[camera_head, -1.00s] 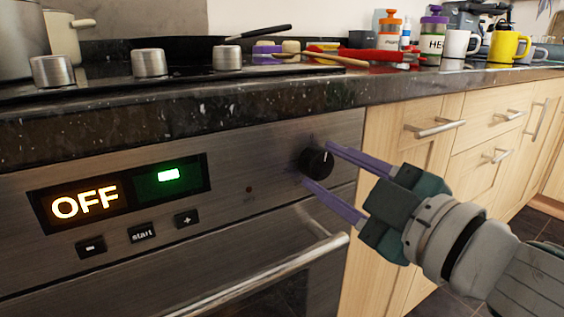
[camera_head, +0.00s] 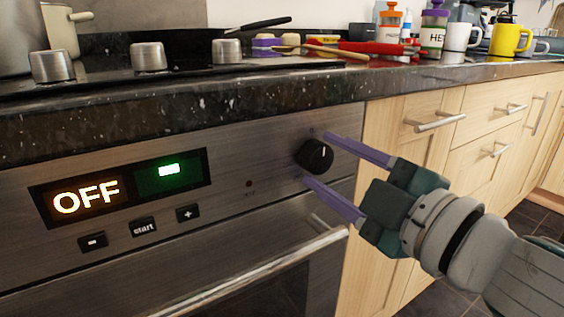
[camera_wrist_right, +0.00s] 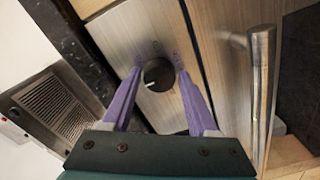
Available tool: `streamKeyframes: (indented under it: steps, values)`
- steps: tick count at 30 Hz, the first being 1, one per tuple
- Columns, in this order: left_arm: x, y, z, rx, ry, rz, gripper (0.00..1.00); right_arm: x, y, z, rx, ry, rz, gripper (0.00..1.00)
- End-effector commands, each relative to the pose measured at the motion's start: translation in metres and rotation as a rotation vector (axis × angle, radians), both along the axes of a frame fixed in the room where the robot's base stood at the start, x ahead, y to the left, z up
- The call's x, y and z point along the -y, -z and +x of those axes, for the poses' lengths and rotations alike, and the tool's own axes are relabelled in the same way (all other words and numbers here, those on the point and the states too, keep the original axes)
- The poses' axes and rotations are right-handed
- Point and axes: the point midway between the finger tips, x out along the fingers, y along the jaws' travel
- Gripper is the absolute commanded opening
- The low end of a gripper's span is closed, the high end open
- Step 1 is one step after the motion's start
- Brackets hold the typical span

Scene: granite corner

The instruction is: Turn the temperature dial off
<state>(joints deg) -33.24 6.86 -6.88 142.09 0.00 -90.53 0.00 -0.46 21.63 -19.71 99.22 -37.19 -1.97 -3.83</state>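The temperature dial (camera_head: 315,155) is a black round knob with a white mark on the right of the steel oven front. The white mark points nearly straight up in the head view. In the right wrist view the dial (camera_wrist_right: 158,75) lies between the tips of the two purple fingers. My right gripper (camera_head: 316,157) is open, one finger above the dial and one below it. I cannot tell whether either finger touches it. The oven display (camera_head: 120,189) shows "OFF" in orange and a green lit bar. My left gripper is not in view.
The oven door handle (camera_head: 262,268) runs below the dial. The dark granite counter edge (camera_head: 180,113) overhangs above. Wooden cabinets with a bar handle (camera_head: 436,124) stand to the right. Mugs, including a yellow one (camera_head: 511,40), stand on the counter.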

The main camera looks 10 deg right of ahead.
Motion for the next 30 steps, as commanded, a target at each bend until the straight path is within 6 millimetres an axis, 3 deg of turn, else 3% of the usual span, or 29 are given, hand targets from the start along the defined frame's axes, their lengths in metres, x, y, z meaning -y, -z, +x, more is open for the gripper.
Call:
streamKeyframes:
  steps: [5, 15, 30]
  values:
    - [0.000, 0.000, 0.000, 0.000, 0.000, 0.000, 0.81, 0.000, 0.000, 0.000, -0.001, 0.000, 0.002, 0.80]
    - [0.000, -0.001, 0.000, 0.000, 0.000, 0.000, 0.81, 0.002, 0.000, -0.005, -0.002, 0.000, 0.003, 0.80]
    - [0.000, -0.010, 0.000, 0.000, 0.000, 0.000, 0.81, 0.028, 0.000, -0.079, -0.004, 0.001, 0.004, 0.80]
